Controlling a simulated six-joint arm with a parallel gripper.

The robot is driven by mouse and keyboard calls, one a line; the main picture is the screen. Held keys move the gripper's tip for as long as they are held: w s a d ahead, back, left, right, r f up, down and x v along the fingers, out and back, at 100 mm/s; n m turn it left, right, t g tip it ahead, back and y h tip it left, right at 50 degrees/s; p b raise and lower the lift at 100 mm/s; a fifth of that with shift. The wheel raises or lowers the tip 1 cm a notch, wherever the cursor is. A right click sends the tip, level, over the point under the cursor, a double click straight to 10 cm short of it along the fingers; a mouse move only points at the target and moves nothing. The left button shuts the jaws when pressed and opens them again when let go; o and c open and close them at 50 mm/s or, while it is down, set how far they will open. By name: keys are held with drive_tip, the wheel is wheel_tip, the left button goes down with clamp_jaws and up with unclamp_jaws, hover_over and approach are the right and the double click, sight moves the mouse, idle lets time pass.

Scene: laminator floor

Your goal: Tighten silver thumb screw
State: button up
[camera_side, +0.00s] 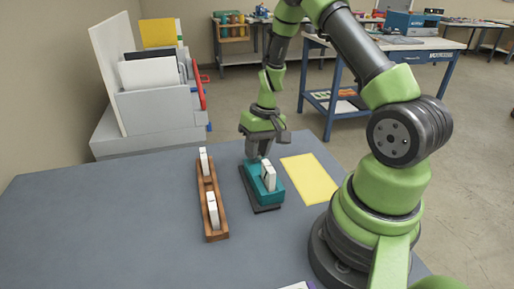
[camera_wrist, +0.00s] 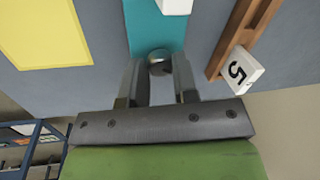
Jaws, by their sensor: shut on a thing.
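The silver thumb screw (camera_wrist: 160,61) is a round metal piece at the end of the teal block (camera_wrist: 152,28). My gripper (camera_wrist: 158,68) is shut on the screw, with one finger on each side of it. In the side view my gripper (camera_side: 258,157) points down at the far end of the teal block (camera_side: 275,194), which lies on a dark base. The screw is hidden behind the fingers there. A white tag (camera_side: 268,177) stands upright on the block, and its edge shows in the wrist view (camera_wrist: 174,5).
A wooden rail (camera_side: 209,185) with two white tags lies left of the block. One tag reads 5 in the wrist view (camera_wrist: 243,70). A yellow sheet (camera_side: 310,175) lies right of the block. A grey file holder (camera_side: 155,110) stands behind. The table's left side is clear.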

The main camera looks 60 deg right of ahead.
drive_tip(key=m, duration=0.5)
drive_tip(key=shift+s+m+t+h, duration=0.15)
drive_tip(key=shift+m+t+h, duration=0.15)
drive_tip(key=shift+t, duration=0.1)
drive_tip(key=m+h, duration=0.1)
drive_tip(key=m, duration=0.4)
drive_tip(key=shift+s+a+m, duration=0.1)
drive_tip(key=shift+a+m, duration=0.05)
drive_tip(key=shift+m, duration=0.15)
drive_tip(key=o, duration=0.9)
drive_tip(key=shift+o, duration=0.2)
